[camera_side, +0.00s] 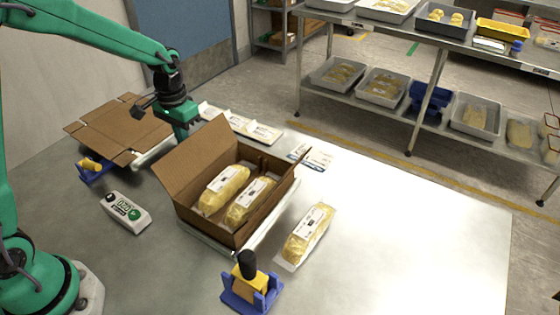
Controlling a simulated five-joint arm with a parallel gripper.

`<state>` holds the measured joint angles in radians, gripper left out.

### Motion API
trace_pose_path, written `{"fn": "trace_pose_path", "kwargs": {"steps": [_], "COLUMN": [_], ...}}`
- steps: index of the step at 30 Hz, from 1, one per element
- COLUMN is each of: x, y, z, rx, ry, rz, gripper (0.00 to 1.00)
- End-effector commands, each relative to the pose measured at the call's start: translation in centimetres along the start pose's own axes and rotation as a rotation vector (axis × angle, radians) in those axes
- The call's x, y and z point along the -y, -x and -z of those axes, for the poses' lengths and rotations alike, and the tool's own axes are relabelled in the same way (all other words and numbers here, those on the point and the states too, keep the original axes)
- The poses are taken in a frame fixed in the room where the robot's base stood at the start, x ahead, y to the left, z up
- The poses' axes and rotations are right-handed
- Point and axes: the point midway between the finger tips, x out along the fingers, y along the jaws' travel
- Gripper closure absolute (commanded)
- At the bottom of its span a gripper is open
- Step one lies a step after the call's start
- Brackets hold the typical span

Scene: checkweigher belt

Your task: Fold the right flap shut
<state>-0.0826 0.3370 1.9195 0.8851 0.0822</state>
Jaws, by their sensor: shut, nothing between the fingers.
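An open brown cardboard box (210,226) stands on the table with two yellow wrapped packs (222,190) (248,203) inside, each with a white label. Its left flap (190,158) stands up and leans outward. Along the right side a brown panel (270,212) shows beside the packs; I cannot tell clearly where the wall ends and the right flap begins. My green gripper (183,134) is shut and empty. It is behind the left flap in the picture, near the box's far left corner, and away from the right side. Whether it touches the flap is unclear.
A third pack (308,236) lies right of the box. A blue holder with a yellow, black-topped item (250,284) stands in front. A button box (124,212) and flat cardboard (120,128) are left. White-labelled packs (240,124) lie behind. The table's right side is clear.

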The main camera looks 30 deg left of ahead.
Motion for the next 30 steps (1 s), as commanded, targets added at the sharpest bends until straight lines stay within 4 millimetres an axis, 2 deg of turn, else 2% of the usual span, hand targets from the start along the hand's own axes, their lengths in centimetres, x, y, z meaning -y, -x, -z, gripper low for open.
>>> {"fn": "trace_pose_path", "kwargs": {"steps": [8, 21, 30], "x": [-0.2, -2.9, -3.3], "y": [0.0, 0.2, 0.3], "z": [0.0, 0.0, 0.0], "rx": [0.000, 0.000, 0.000], "ry": [-0.001, -0.001, 0.000], "rz": [0.000, 0.000, 0.000], "gripper": [1.00, 1.00, 1.00]}}
